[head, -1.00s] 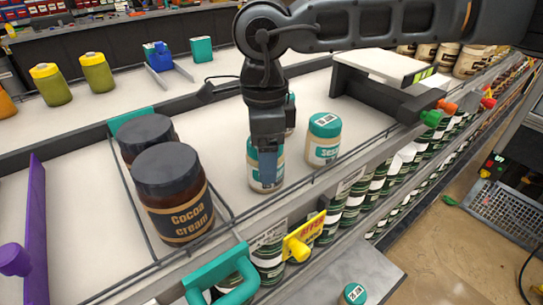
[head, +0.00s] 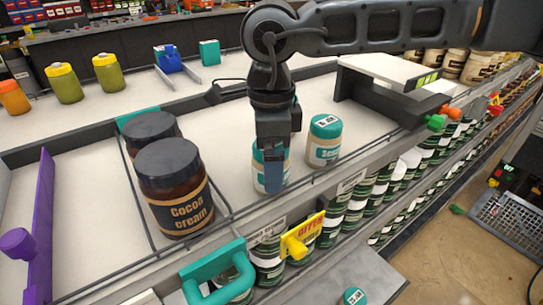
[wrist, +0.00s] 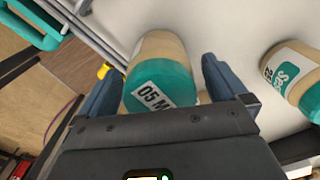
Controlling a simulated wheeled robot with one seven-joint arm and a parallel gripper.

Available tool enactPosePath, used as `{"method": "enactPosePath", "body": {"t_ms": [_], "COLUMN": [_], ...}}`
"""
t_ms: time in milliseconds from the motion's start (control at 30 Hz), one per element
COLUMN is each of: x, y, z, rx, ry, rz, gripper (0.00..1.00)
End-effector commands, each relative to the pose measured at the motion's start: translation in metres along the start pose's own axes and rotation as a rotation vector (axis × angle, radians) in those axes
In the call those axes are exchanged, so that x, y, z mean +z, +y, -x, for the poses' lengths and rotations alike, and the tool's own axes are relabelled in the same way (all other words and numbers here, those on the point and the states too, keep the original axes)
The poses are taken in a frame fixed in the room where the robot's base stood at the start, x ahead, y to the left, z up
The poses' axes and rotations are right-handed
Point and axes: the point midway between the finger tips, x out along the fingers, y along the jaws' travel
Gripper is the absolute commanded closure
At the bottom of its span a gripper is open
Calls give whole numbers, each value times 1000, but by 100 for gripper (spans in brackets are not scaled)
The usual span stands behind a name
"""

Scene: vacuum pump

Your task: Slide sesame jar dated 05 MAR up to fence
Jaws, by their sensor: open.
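The sesame jar (wrist: 160,75) has a teal lid with a white label reading "05 M", the rest cut off. It stands between the two fingers of my gripper (wrist: 160,85), which are spread on either side of it. In the head view the same jar (head: 258,170) is partly hidden behind my gripper (head: 272,170) on the white shelf. A second sesame jar (head: 323,142) stands just to the right, and it also shows in the wrist view (wrist: 293,80). A purple upright fence (head: 42,225) with a round knob stands at the far left.
Two dark-lidded jars stand left of my gripper, the front one a Cocoa cream jar (head: 172,190), inside a thin wire frame (head: 135,205). A teal handle (head: 218,275) and yellow offer tag (head: 303,235) sit on the front edge. A raised white platform (head: 390,70) stands right.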

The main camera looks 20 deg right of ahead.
Motion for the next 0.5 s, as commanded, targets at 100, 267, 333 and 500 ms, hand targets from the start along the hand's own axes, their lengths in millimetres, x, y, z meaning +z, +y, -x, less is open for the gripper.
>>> {"method": "enactPosePath", "body": {"t_ms": [100, 267, 333, 500], "x": [0, 0, 0, 0], "y": [0, 0, -1, -1], "z": [0, 3, 9, 35], "rx": [0, -1, -3, -3], "ry": [0, 0, 1, 0], "rz": [0, 0, 0, 0], "gripper": [0, 0, 0, 0]}}
